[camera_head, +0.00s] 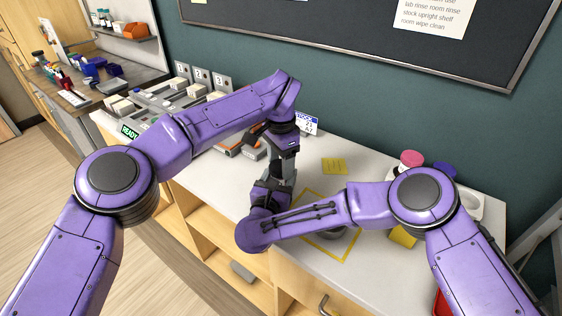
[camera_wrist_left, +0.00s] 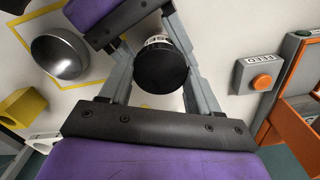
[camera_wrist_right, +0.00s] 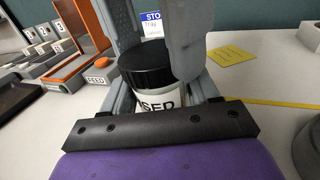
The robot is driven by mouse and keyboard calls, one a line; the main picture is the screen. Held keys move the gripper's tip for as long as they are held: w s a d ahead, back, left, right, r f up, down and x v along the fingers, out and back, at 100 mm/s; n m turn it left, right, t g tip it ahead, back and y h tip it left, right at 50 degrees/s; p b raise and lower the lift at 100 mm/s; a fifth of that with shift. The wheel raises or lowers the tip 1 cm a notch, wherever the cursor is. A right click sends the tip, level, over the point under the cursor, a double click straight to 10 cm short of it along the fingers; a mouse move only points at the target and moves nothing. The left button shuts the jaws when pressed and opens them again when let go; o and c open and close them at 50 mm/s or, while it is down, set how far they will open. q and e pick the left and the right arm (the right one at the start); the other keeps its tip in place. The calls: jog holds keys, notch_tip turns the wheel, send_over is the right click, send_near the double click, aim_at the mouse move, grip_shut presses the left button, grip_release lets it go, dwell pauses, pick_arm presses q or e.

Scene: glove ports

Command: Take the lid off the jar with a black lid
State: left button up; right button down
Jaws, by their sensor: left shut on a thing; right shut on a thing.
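The jar with a black lid (camera_wrist_right: 147,65) stands upright between both grippers. Its white label (camera_wrist_right: 158,102) shows the letters "SED", partly covered. The black lid also shows from above in the left wrist view (camera_wrist_left: 161,70), with a sliver of the pale jar beyond it. The lid sits on the jar; I see no gap. My left gripper (camera_head: 283,166) reaches down from above, shut with a finger on each side of the lid. My right gripper (camera_wrist_right: 155,88) comes in from the side, low down, shut around the jar body. In the head view the arms hide the jar.
A metal bowl (camera_wrist_left: 60,54) stands near yellow tape. A yellow note (camera_head: 334,166) lies on the bench (camera_head: 218,180). A pink-lidded jar (camera_head: 411,158) and a blue-lidded one (camera_head: 445,171) stand right. A box with an orange button (camera_wrist_left: 262,82) is close to my left gripper.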

aim_at(280, 166)
pick_arm(q)
jog(key=shift+r, duration=1.1)
jog(key=shift+r, duration=1.95)
pick_arm(e)
jog(key=shift+c, duration=0.9)
grip_release()
